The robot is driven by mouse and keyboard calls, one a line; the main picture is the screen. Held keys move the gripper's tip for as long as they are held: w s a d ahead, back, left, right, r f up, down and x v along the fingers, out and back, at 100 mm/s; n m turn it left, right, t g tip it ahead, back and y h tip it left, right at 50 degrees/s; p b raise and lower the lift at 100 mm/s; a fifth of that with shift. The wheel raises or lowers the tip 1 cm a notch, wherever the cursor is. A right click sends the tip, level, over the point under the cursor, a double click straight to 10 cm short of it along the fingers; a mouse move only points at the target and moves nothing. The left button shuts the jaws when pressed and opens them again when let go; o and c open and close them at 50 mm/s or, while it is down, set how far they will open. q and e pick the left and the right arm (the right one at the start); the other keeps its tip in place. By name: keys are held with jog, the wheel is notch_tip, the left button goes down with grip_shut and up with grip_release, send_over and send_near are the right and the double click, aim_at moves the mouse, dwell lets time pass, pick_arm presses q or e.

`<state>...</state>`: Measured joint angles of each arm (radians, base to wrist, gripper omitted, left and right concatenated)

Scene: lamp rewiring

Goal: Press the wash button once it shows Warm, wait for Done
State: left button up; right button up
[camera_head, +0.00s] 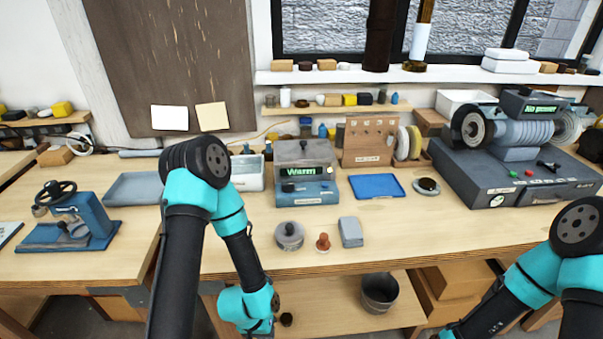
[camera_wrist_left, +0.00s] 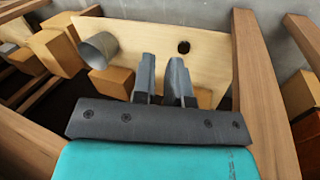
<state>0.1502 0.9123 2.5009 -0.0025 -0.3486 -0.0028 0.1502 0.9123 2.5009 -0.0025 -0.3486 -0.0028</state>
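The washing unit (camera_head: 306,188) is a grey-topped box on a blue base, at the back middle of the bench. Its display (camera_head: 305,171) shows "Warm" in green letters. A small dark round part is on its blue front, but I cannot tell for sure whether it is the wash button. My left gripper shows in the left wrist view (camera_wrist_left: 163,72), its two grey fingers apart with a narrow empty gap. It points at the low shelf under the bench, well away from the unit. My right arm is at the lower right; its gripper is out of view.
A bucket (camera_head: 379,293) stands on the low shelf. The bench front is mostly clear.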

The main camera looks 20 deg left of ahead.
pick_arm(q)
grip_shut()
dwell(0.8)
